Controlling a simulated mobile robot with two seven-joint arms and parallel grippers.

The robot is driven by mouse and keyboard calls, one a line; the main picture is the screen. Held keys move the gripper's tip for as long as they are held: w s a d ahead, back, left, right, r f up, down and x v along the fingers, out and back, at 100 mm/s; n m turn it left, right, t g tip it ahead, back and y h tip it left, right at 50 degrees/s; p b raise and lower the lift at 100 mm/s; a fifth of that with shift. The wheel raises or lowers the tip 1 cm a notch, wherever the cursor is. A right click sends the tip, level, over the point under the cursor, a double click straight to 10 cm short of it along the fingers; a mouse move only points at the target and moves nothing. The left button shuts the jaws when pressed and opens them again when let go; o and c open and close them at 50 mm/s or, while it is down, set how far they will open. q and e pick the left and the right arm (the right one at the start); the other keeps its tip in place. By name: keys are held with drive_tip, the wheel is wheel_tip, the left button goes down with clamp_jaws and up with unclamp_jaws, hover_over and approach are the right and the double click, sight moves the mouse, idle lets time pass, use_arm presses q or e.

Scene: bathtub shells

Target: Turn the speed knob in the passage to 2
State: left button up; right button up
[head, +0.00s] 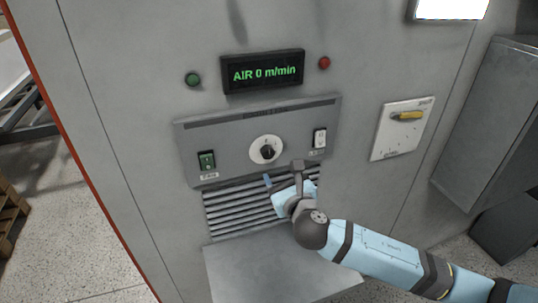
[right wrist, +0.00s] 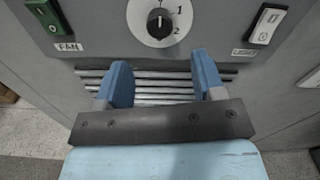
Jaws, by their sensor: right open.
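The speed knob (head: 266,150) is a small dark knob on a round white dial in the middle of the grey control panel. It also shows in the right wrist view (right wrist: 159,22), where the dial carries 1 and 2 on its right side. The knob's pointer seems to face up, away from the 2; its exact setting is hard to tell. The display (head: 264,71) above reads AIR 0 m/min. My right gripper (head: 283,174) is open and empty, just below the knob and apart from it. Its two blue fingers (right wrist: 160,62) stand in front of the vent slats. My left gripper is not visible.
A green FAN switch (head: 206,160) is left of the knob and a white LIGHT switch (head: 319,138) is right. A slatted vent (head: 240,212) and a grey ledge (head: 270,275) are below. A plate with a yellow handle (head: 408,115) is at the right.

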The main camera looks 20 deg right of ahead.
sight(269, 155)
drive_tip(key=w+p, duration=0.1)
drive_tip(key=w, duration=0.7)
drive_tip(key=shift+w+a, duration=0.15)
drive_tip(key=c, duration=0.9)
